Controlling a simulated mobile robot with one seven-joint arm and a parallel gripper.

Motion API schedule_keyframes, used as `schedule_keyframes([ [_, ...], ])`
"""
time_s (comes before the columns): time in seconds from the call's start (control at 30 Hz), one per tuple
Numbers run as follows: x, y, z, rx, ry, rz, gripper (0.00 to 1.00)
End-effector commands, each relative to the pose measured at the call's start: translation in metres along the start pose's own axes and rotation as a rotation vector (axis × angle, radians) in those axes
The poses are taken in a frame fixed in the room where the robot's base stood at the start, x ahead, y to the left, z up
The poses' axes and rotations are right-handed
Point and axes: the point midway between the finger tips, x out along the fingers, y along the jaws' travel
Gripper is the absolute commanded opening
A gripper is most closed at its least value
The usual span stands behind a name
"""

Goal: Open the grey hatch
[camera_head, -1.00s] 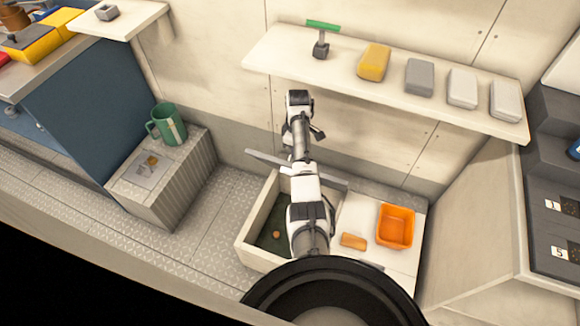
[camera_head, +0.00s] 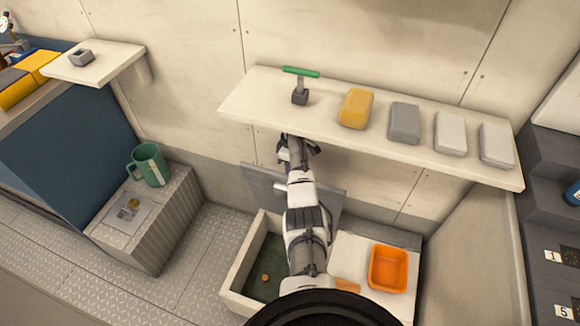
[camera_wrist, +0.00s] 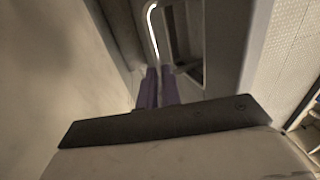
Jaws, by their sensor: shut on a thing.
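The grey hatch (camera_head: 327,203) is a flat panel standing tilted up behind my arm, below the wall shelf. The arm covers its middle in the head view. Below it is an open compartment with a pale rim (camera_head: 241,264) and a dark green floor. In the wrist view my gripper's purple fingers (camera_wrist: 159,72) are closed around the lower end of a bright curved handle (camera_wrist: 152,30). The hatch surface around the handle is dim, and the fingertips are hidden in the head view.
An orange bin (camera_head: 388,268) stands right of the compartment on a white top. A green mug (camera_head: 150,165) stands on a ribbed box at left. The floor at left is clear.

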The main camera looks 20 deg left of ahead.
Motion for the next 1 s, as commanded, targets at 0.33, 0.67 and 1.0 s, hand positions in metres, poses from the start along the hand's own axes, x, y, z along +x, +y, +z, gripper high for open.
schedule_keyframes([
  [0.33,0.024,-0.009,0.0,-0.005,-0.009,-0.029,0.31],
  [0.67,0.017,-0.007,-0.001,-0.005,-0.004,-0.022,0.31],
  [1.0,0.014,-0.007,-0.002,-0.005,-0.002,-0.019,0.31],
])
